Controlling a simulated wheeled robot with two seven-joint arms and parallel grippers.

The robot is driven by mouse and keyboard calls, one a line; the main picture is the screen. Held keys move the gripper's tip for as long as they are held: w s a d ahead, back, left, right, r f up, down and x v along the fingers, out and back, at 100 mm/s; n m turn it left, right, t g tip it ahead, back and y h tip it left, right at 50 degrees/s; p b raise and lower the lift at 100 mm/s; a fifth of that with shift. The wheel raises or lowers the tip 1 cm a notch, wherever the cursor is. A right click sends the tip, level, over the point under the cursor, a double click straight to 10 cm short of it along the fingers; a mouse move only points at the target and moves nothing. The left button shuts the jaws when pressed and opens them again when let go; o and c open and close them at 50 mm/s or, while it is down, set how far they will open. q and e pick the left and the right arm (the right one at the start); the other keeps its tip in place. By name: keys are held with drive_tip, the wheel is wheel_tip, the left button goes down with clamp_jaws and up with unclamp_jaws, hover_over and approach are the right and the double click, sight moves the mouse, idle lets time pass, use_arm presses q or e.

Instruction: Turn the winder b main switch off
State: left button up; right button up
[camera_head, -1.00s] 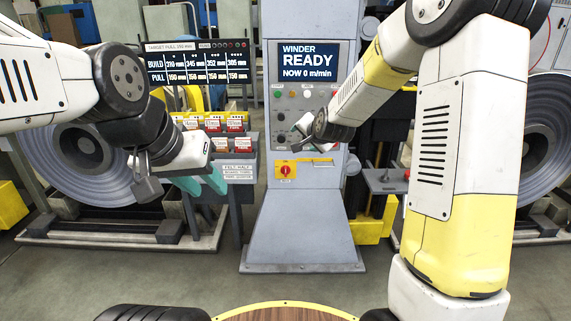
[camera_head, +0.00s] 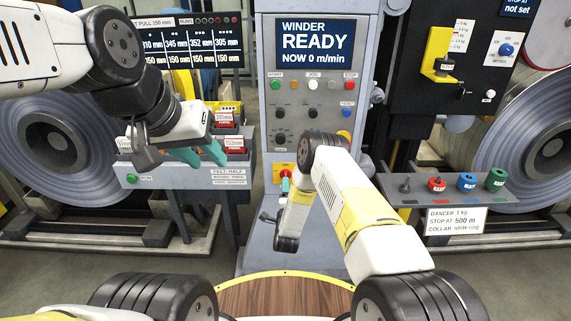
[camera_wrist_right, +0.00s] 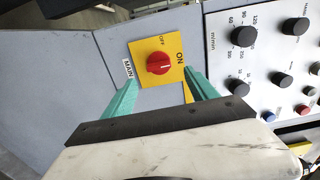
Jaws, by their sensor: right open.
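The main switch is a red rotary knob (camera_wrist_right: 158,63) on a yellow plate (camera_wrist_right: 146,48) marked ON and OFF, beside a MAIN label, in the right wrist view. Its pale mark appears to point toward ON. My right gripper (camera_wrist_right: 162,77) is open and empty, its green fingers on either side of the knob's near side, seemingly short of it. My left gripper (camera_head: 208,161) is open and empty, left of the winder panel.
The grey winder panel (camera_head: 265,115) has a READY screen (camera_head: 317,46), knobs and buttons above the switch. A label rack (camera_head: 185,172) stands close beside my left gripper. A shelf with coloured collars (camera_head: 466,183) is at the right. Large steel coils flank the panel.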

drive_tip(key=w, duration=0.7)
drive_tip(key=shift+w+f, duration=0.15)
drive_tip(key=shift+w, duration=0.2)
drive_tip(key=c, duration=1.4)
